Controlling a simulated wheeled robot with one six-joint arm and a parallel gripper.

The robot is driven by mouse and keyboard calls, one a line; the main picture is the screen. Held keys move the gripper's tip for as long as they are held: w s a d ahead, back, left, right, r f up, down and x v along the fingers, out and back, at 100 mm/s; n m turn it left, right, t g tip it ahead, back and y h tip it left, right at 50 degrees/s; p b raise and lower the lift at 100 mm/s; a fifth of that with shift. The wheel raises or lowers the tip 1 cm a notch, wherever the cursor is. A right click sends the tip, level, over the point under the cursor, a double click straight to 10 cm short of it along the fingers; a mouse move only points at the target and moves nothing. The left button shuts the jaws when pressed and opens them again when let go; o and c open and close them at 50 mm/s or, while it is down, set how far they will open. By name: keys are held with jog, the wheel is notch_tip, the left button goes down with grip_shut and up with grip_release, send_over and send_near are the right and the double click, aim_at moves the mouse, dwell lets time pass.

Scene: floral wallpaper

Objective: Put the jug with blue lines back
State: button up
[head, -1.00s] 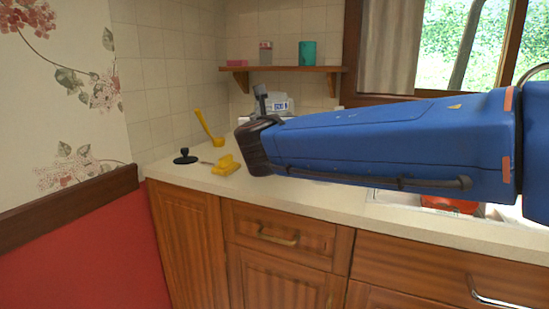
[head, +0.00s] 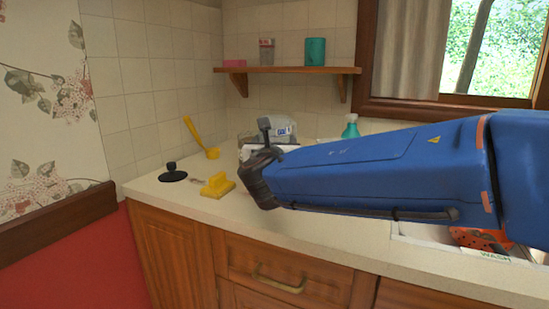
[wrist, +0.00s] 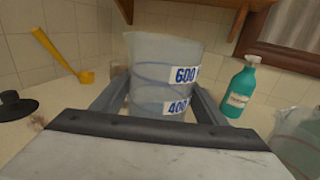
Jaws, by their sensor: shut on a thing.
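The jug (wrist: 158,62) is translucent, with blue lines around it and blue-and-white labels reading 600 and 400. It stands roughly upright between the two fingers of my gripper (wrist: 160,92) in the wrist view, and the gripper is shut on it. In the head view only part of the jug (head: 283,128) shows, beyond my gripper (head: 266,135). The jug's base is hidden, so I cannot tell whether it touches the counter (head: 320,232).
A wooden shelf (head: 290,70) holds a pink item, a jar and a teal cup. A yellow ladle (head: 200,138), black lidlike item (head: 172,173) and yellow object (head: 217,185) lie left. A teal bottle (wrist: 239,88) stands right of the jug, near a clear container (wrist: 300,140).

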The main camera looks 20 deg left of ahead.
jog(key=shift+f, duration=1.9)
jog(key=shift+f, duration=0.1)
jog(key=o, duration=1.4)
jog(key=shift+o, duration=0.2)
jog(key=shift+s+d, duration=0.1)
jog(key=shift+s, duration=0.15)
jog(key=v, duration=1.1)
jog(key=shift+s, duration=0.25)
jog(key=shift+s+d, duration=0.1)
jog(key=shift+d, duration=0.05)
